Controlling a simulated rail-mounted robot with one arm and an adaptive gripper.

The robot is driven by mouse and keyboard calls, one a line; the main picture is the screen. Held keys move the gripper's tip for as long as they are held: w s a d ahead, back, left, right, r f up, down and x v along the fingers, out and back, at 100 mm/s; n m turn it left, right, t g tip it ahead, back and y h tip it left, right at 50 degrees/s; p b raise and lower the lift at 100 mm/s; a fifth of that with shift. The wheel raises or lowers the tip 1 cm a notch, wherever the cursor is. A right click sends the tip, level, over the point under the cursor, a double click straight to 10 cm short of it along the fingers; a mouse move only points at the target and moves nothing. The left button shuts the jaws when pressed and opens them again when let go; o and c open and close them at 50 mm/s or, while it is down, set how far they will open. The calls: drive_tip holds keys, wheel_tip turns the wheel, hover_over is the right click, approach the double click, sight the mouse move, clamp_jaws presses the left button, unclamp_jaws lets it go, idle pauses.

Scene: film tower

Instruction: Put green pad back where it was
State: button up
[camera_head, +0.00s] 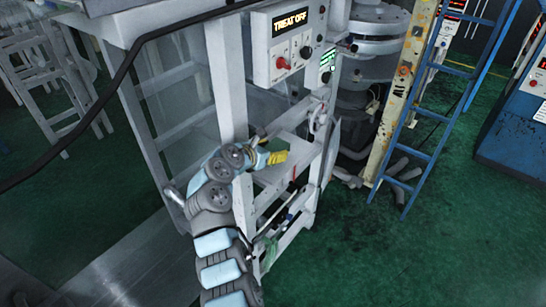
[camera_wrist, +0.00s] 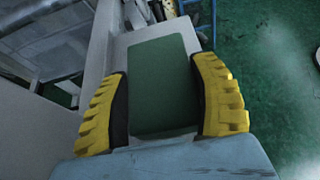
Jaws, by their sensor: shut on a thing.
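The green pad (camera_wrist: 164,84) is a flat, dark green rectangle with rounded corners. It lies between the two yellow ridged fingers of my gripper (camera_wrist: 163,98) in the wrist view, and the gripper is shut on it. Behind the pad is a pale grey surface (camera_wrist: 113,50); I cannot tell whether the pad touches it. In the head view my gripper (camera_head: 279,157) is at the side of a white metal frame (camera_head: 228,85), below a control box.
The control box (camera_head: 288,45) reads "TREAT OFF" and has red and black knobs. White frame posts and rails surround my gripper. A blue ladder (camera_head: 432,105) stands to the right, with grey pipes (camera_head: 402,175) at its foot. Green floor (camera_head: 400,255) is open at lower right.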

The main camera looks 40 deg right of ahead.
drive_tip(key=shift+f+p, duration=0.45)
drive_tip(key=shift+f, duration=1.25)
drive_tip(key=o, duration=1.1)
drive_tip(key=shift+f, duration=0.1)
drive_tip(key=shift+a+r, duration=0.55)
drive_tip(key=shift+a, duration=0.2)
drive_tip(key=shift+b+v, duration=0.85)
drive_tip(key=shift+v, duration=4.3)
drive_tip(key=shift+s, duration=0.1)
